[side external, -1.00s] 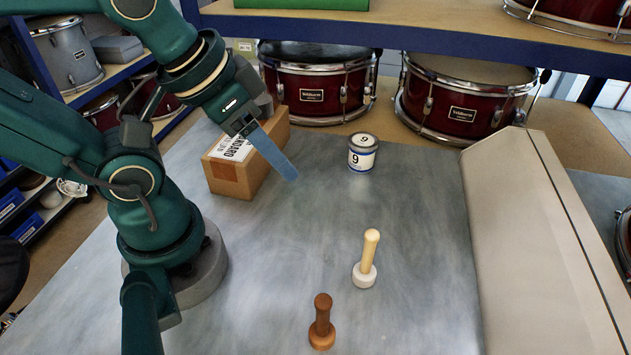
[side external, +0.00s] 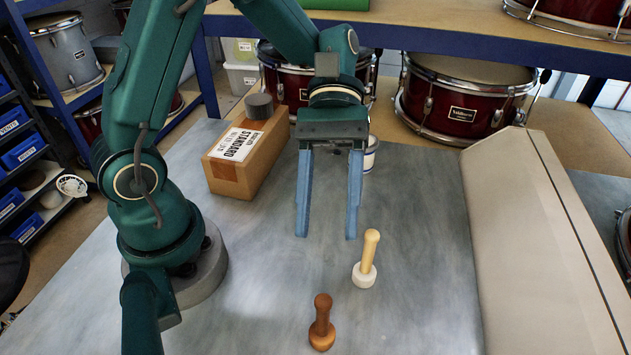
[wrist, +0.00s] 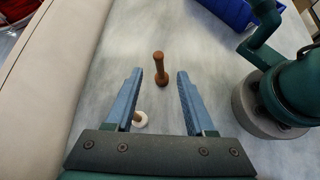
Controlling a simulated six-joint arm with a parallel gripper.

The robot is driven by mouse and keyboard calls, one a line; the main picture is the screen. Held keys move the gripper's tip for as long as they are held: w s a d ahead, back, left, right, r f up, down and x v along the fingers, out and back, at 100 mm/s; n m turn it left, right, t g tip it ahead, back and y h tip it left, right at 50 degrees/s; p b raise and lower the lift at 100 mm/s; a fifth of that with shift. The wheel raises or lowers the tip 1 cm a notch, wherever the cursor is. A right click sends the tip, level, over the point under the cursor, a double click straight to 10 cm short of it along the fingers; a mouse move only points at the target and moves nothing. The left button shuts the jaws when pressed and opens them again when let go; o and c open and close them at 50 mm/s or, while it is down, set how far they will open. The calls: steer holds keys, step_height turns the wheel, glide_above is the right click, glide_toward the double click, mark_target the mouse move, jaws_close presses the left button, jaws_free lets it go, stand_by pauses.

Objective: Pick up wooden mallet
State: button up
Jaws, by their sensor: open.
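A brown wooden mallet (side external: 322,325) stands upright, head down, at the front of the bench in the side view. In the wrist view it (wrist: 159,66) shows beyond and between my fingertips. A second mallet (side external: 368,259), with a pale handle and white head, stands behind it to the right. In the wrist view its white head (wrist: 140,120) is partly hidden by the left finger. My gripper (side external: 327,237) is open and empty, its blue fingers pointing down above the bench, behind and to the left of the pale mallet.
A cardboard box (side external: 247,155) with a dark cylinder (side external: 259,106) on top stands at the back left. A labelled can (side external: 371,158) is partly hidden behind my gripper. A large beige case (side external: 525,240) fills the right side. Drums (side external: 465,100) stand at the back.

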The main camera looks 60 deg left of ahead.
mark_target(323, 320)
steer(key=s+d+f, duration=0.2)
steer(key=d+f, duration=0.1)
steer(key=s+d+f+n+g+h, duration=0.1)
steer(key=s+d+f, duration=0.1)
steer(key=d, duration=0.1)
steer(key=s+d+f+n, duration=0.1)
steer(key=s+d+f, duration=0.1)
steer(key=f, duration=0.1)
steer(key=shift+s+d+f+g+h, duration=0.2)
steer(key=shift+d+f+g+h, duration=0.1)
steer(key=shift+d+f+h, duration=0.1)
stand_by(0.4)
jaws_close()
